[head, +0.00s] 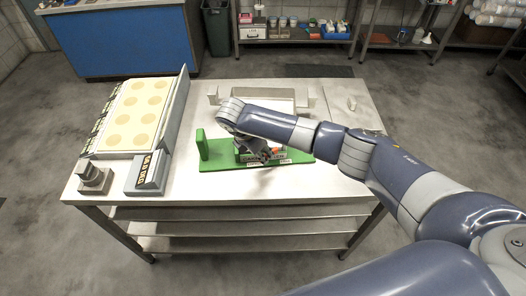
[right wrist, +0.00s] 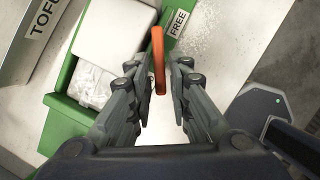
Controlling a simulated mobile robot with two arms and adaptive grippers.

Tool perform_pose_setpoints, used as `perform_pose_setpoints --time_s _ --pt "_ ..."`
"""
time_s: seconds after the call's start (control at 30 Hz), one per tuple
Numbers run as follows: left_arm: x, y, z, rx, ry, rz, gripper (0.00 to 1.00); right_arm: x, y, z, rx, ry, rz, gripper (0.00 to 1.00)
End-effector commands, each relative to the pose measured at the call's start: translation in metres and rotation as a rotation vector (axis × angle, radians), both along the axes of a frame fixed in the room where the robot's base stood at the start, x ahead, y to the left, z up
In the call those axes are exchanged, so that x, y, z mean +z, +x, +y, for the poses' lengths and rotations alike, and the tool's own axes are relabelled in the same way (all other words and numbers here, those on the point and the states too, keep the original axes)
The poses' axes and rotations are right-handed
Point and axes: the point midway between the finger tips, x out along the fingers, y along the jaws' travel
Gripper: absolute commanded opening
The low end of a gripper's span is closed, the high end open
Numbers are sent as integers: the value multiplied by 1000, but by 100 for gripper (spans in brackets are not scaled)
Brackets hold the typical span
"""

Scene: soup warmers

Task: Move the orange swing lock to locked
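The orange swing lock (right wrist: 158,62) is a narrow bar in the right wrist view, standing up beside a white block and a label reading FREE (right wrist: 179,22). My right gripper (right wrist: 159,76) has its two fingers on either side of the bar, with gaps visible, so it is open and not clamped. In the head view my right gripper (head: 262,155) reaches down over the green-based device (head: 214,164), and my arm and hand hide much of it. My left gripper is in neither view.
A metal table (head: 330,180) carries the device. A tray with pale round shapes (head: 138,112) stands at the left, with a grey labelled block (head: 150,172) and a small metal piece (head: 94,178) near it. The front right tabletop is clear.

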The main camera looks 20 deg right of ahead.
Motion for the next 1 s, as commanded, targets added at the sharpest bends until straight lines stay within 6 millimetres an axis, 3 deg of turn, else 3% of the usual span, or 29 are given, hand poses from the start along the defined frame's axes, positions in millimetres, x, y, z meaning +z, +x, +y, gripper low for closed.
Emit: perform_pose_setpoints --time_s 0.23,0.27,0.33,0.63,1.0 --pt "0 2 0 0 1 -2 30 -1 0 0 1 0 -1 18" --pt "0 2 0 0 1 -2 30 -1 0 0 1 0 -1 16" --pt "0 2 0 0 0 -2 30 -1 0 0 1 0 -1 0" --pt "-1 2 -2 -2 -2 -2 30 -1 2 1 -28 2 -2 0" --pt "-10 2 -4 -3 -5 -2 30 -2 14 3 -255 1 0 0"
